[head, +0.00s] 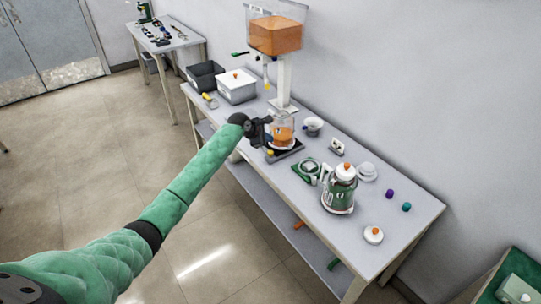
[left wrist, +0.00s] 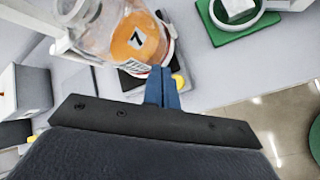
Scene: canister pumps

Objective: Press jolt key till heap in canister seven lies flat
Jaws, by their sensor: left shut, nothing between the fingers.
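Canister seven (head: 282,133) is a clear vessel with orange material, standing below the hopper; its "7" label shows in the left wrist view (left wrist: 136,40). Whether the heap's top is flat or peaked I cannot make out. It stands on a dark base (head: 289,153) with a yellow key (head: 269,153) at its front, most likely the jolt key. My left gripper (head: 267,139) is shut and empty in front of the canister. In the left wrist view its blue fingertips (left wrist: 162,72) overlap the yellow key (left wrist: 178,83), partly hiding it; contact cannot be told. My right gripper is out of view.
A hopper of orange material (head: 275,36) stands on a white post behind the canister. A white bin (head: 236,88) and a dark bin (head: 205,76) are to the left. A green-based device (head: 307,170) and a pump canister (head: 339,190) stand to the right.

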